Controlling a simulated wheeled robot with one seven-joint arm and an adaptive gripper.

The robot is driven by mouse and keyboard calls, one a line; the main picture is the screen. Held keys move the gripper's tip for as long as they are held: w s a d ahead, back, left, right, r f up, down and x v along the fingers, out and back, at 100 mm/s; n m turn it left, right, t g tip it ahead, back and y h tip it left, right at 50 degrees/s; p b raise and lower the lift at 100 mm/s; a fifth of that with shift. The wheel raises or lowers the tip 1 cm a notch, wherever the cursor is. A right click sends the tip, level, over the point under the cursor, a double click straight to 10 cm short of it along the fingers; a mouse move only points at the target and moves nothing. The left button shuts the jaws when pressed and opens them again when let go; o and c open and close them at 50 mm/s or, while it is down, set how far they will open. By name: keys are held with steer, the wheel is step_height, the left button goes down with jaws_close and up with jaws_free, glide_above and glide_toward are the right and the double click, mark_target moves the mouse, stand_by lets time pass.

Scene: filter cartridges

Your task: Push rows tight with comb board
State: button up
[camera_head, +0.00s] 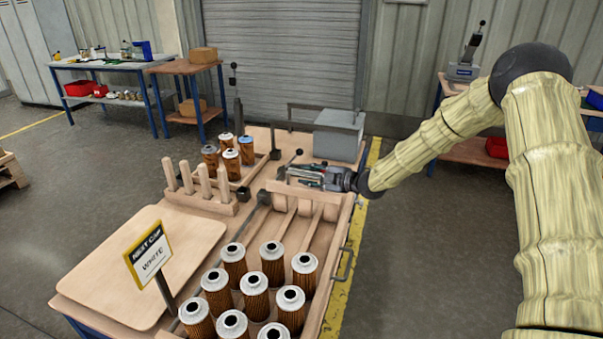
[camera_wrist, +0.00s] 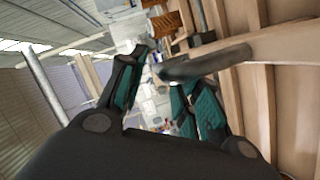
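The pale wooden comb board (camera_head: 304,193) stands across the far end of the cartridge tray (camera_head: 337,262), with its broad teeth pointing down into the lanes. Filter cartridges (camera_head: 254,291) with white caps stand upright in rows in the near part of the tray, apart from the comb board. My gripper (camera_head: 300,176) is at the top of the comb board. In the wrist view its two fingers (camera_wrist: 160,88) are apart, with a dark rounded bar (camera_wrist: 208,64) close to their tips. Whether the bar touches the fingers is unclear. Pale wood fills the right of that view.
A sign reading "NEXT CAP WHITE" (camera_head: 150,253) stands left of the tray by a bare board (camera_head: 125,250). Wooden pegs (camera_head: 204,181) and a small tray with blue- and white-capped cartridges (camera_head: 231,161) lie beyond. A grey box (camera_head: 338,135) stands behind my gripper.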

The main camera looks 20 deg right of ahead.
steer(key=shift+x, duration=1.75)
jaws_close()
